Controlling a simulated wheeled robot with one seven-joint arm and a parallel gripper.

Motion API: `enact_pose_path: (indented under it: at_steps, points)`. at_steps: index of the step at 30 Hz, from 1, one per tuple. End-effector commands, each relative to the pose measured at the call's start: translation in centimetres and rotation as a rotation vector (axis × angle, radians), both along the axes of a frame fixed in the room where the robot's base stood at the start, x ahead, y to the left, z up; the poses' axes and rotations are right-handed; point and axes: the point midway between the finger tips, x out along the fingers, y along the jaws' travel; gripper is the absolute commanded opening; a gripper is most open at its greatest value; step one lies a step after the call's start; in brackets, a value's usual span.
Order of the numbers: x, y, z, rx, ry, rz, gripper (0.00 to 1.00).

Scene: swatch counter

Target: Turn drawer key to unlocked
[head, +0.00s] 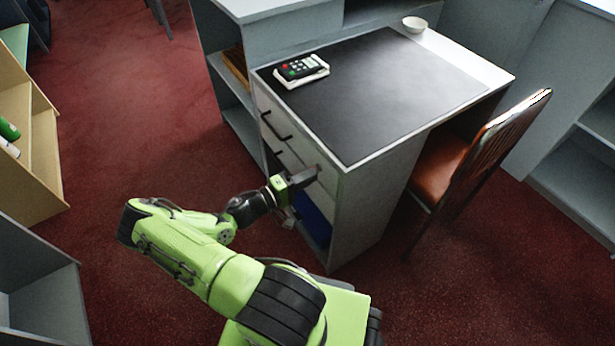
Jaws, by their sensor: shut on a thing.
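The drawer unit (285,158) is under the left side of the desk, with pale drawer fronts and dark bar handles (276,128). My gripper (313,175) is up against the drawer front near the desk's front corner, its jaws shut on the drawer key. The key and its lock are hidden by the jaws, so I cannot tell which way the key is turned. The upper drawers look closed. Below my gripper is an opening with something dark blue (312,217) in it.
The desk top (380,90) carries a black mat, a device with buttons (301,68) and a white bowl (414,24). A chair (470,160) with an orange-brown seat stands at the right. Shelves (35,150) stand at the left. Red carpet is clear between them and the desk.

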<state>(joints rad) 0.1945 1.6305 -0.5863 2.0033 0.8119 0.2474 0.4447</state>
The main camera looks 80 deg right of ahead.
Motion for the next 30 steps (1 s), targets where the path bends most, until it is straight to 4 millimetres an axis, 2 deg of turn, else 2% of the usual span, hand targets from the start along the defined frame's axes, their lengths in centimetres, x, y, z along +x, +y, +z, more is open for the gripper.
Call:
enact_pose_path:
  at_steps: [3,4,9,17,20,30]
  points:
    - [0.0,0.0,-0.1,0.003,-0.001,0.0,0.0]
    - [0.0,0.0,-0.1,0.003,-0.001,0.0,0.13]
    - [0.0,0.0,-0.1,0.002,-0.001,0.0,0.36]
    - [0.1,0.1,0.0,0.001,0.0,0.0,0.36]
    - [1.0,0.9,0.0,0.003,-0.001,0.004,0.36]
    - [7.1,7.9,0.1,0.003,-0.003,0.007,0.36]
